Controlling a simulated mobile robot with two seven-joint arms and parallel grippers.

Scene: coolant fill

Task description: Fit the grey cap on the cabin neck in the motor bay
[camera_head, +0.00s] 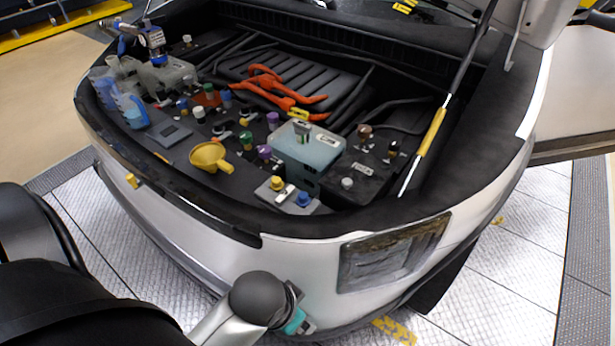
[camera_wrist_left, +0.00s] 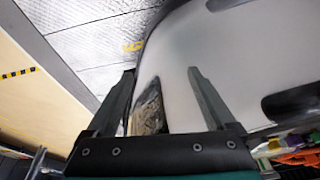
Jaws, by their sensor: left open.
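The open motor bay (camera_head: 330,215) holds several necks and caps in different colours. A small light grey cap (camera_head: 347,183) sits on the black box at the right. Another pale cap (camera_head: 199,113) shows at the left of the bay. I cannot tell which of these is the task's grey cap, nor which neck is the cabin neck; labels are too small to read. My left gripper (camera_head: 297,323) is low in front of the car's bumper, outside the bay. In the left wrist view its two fingers (camera_wrist_left: 162,75) are apart, with nothing between them. My right gripper is not in view.
A translucent tank (camera_head: 308,150), a yellow funnel (camera_head: 210,157) and blue-tinted jugs (camera_head: 131,108) crowd the bay. Orange cables (camera_head: 275,88) lie behind. A strut (camera_head: 431,132) rises at the right under the raised hood. The bumper (camera_head: 215,235) lies between my gripper and the bay.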

